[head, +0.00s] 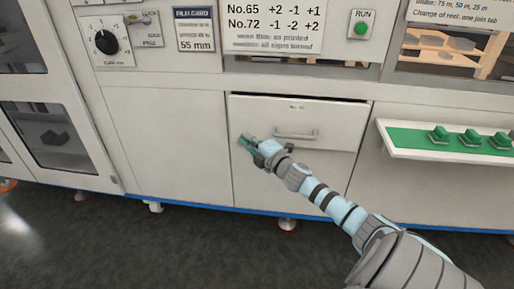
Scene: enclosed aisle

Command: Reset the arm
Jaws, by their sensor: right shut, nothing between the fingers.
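My right arm reaches in from the lower right of the head view. Its gripper (248,143) is shut and holds nothing. The gripper is in front of the white cabinet, near the lower left corner of a drawer (259,111) with a bar handle (296,133). I cannot tell whether the fingertips touch the cabinet face. The drawer looks slightly out of line with its surround. My left gripper is not in view.
A green shelf (408,141) with several green pieces sticks out at the right. Above are a black dial (106,42), a lock lever (138,19), a film card (193,30) and a green RUN button (361,29). Windowed doors (53,137) stand at the left. Dark floor lies in front.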

